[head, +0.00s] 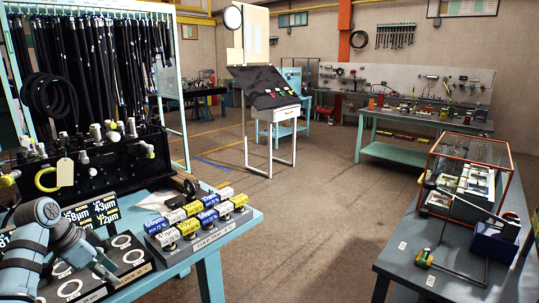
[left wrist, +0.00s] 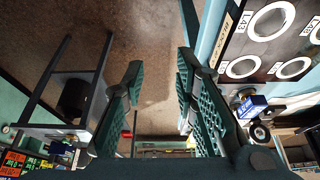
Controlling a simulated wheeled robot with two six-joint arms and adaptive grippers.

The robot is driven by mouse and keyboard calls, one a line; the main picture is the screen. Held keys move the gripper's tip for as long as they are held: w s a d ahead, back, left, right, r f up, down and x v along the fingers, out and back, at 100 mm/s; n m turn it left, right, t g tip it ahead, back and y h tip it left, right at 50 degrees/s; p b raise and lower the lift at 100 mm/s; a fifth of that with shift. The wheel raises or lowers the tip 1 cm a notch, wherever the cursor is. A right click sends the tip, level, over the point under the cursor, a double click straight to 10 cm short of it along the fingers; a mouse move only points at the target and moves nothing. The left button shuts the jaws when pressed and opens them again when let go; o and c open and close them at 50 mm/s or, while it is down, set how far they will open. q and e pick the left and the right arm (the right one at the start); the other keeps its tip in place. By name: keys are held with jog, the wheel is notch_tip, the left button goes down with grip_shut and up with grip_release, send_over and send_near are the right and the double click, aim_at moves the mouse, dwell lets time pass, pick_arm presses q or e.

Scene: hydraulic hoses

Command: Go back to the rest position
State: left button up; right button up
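My left arm (head: 40,245) comes in at the lower left of the head view, bent low over the near end of the left bench. Its gripper is small and partly cut off there, by the tray with white rings. In the left wrist view my left gripper (left wrist: 158,85) has its two green ribbed fingers well apart. Only the floor and distant furniture show between them, so it is empty. My right gripper does not show in either view.
The left bench (head: 240,222) carries a ring tray (head: 128,258) and several yellow, white and blue labelled filters (head: 195,215). Hoses (head: 100,60) hang behind. A glass case (head: 468,178) stands on the right bench (head: 415,255). The floor (head: 310,215) between the benches is clear.

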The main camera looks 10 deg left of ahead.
pick_arm(q)
notch_tip(320, 180, down, 12)
jog(key=n+y, duration=0.1)
jog(key=n, duration=0.1)
jog(key=s+d+f+n+g+y, duration=0.15)
jog(key=s+f, duration=0.35)
jog(key=f, duration=0.6)
jog(key=s+d+f+n+y, duration=0.1)
jog(key=s+d+f+n, duration=0.3)
jog(key=f, duration=0.7)
jog(key=s+d+f+m, duration=0.1)
jog(key=s+d+f, duration=0.1)
jog(key=s+f, duration=0.5)
jog(key=s+d+f+m, duration=0.1)
jog(key=s+d+f, duration=0.1)
jog(key=s+f, duration=0.45)
jog(key=s+d+f, duration=0.1)
jog(key=s+d, duration=0.2)
jog(key=s, duration=0.4)
jog(key=s+d+f, duration=0.2)
jog(key=s+d, duration=0.1)
jog(key=s, duration=0.4)
jog(key=s+d+f+n, duration=0.1)
jog(key=s+d, duration=0.2)
jog(key=s, duration=0.5)
jog(key=shift+f+g, duration=0.3)
jog(key=shift+g, duration=0.15)
